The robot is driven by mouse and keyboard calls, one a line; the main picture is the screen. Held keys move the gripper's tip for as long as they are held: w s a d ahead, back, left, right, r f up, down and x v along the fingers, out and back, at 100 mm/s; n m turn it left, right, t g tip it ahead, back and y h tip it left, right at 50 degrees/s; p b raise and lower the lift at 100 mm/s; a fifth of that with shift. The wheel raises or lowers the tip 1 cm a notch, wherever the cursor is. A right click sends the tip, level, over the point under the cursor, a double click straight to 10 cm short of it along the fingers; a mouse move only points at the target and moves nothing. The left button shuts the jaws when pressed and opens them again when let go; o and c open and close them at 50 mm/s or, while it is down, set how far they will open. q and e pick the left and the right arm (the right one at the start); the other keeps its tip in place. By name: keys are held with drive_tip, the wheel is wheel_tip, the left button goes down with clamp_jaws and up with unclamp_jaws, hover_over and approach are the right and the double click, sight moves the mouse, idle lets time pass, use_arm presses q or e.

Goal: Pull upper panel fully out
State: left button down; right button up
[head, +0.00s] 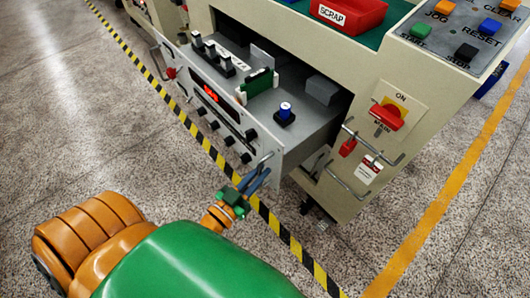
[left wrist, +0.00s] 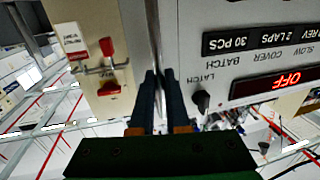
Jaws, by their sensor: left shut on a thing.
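The upper panel (head: 225,127) is a grey drawer that stands partly out of the beige machine. Its front carries a red OFF display, black knobs and a handle at each end. Its open inside shows a green circuit board, a blue-topped part and several black parts. My left gripper (head: 262,168) is shut on the handle at the panel's near right end. In the left wrist view the dark fingers (left wrist: 158,78) are close together beside the panel front (left wrist: 215,25), next to the LATCH knob (left wrist: 201,101). My right gripper is not in view.
A red SCRAP bin (head: 348,14) sits on top of the machine. A red rotary switch (head: 387,115), a red padlock (head: 348,147) and a tag (head: 369,169) are on the machine's right face. Black-yellow floor tape (head: 272,222) runs under the panel; the floor at left is clear.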

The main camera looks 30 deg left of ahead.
use_arm(q)
drive_tip(key=shift+s+a, duration=0.2)
drive_tip(key=shift+s, duration=0.3)
drive_tip(key=c, duration=0.9)
unclamp_jaws()
drive_tip(key=s, duration=0.4)
drive_tip(key=s+a, duration=0.1)
drive_tip(key=s, duration=0.2)
drive_tip(key=shift+f, duration=0.1)
